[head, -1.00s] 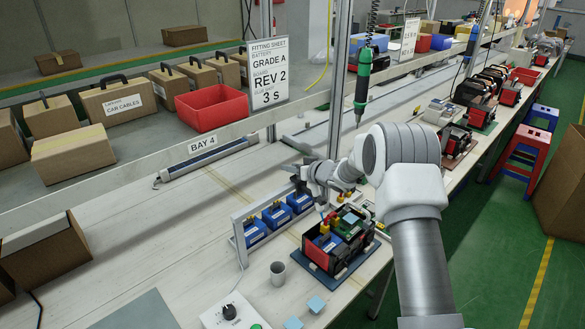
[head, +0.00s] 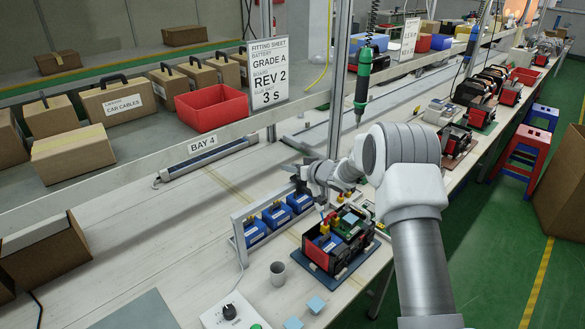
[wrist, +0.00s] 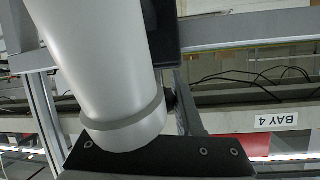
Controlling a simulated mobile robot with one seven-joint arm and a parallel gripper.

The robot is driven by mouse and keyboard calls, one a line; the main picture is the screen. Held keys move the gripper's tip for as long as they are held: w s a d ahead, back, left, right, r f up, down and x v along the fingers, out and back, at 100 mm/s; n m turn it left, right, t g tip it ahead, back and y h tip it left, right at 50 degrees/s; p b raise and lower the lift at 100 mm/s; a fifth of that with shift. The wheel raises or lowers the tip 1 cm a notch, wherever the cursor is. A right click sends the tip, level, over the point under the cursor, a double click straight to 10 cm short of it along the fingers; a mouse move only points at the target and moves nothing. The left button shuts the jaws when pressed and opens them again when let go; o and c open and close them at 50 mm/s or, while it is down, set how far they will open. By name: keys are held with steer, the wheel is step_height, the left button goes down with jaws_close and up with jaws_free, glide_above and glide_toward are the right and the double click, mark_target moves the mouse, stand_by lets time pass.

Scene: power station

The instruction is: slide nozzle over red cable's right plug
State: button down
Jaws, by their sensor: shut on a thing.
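My gripper (head: 303,183) is over the bench, just behind and above the open red-and-black unit (head: 318,256). It is shut on a dark tool whose outline is small and partly merged with the fingers. I cannot clearly tell the nozzle's tip from the gripper. The unit holds blue blocks, a green board and small yellow parts (head: 325,228). The red cable and its right plug cannot be told apart at this size, and the arm covers part of that area. In the wrist view a white cylinder with a grey ring (wrist: 100,70) and a dark bolted plate (wrist: 160,158) fill the near field.
A rack of blue units (head: 276,215) stands left of the red-and-black unit. A grey cup (head: 278,273), blue pads (head: 317,304) and a control box with a knob (head: 230,312) are in front. A green screwdriver (head: 362,90) hangs above. The bench at left is mostly clear.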

stand_by(0.4)
steer(key=w+d+p, duration=0.3)
steer(key=shift+w+d, duration=0.15)
steer(key=shift+w, duration=0.1)
steer(key=c, duration=0.6)
jaws_free()
steer(key=shift+o, duration=0.2)
steer(key=shift+s+d, duration=0.1)
steer(key=shift+s, duration=0.05)
steer(key=v, duration=1.7)
steer(key=shift+r+b, duration=0.15)
steer(key=shift+b, duration=0.2)
steer(key=shift+r, duration=0.1)
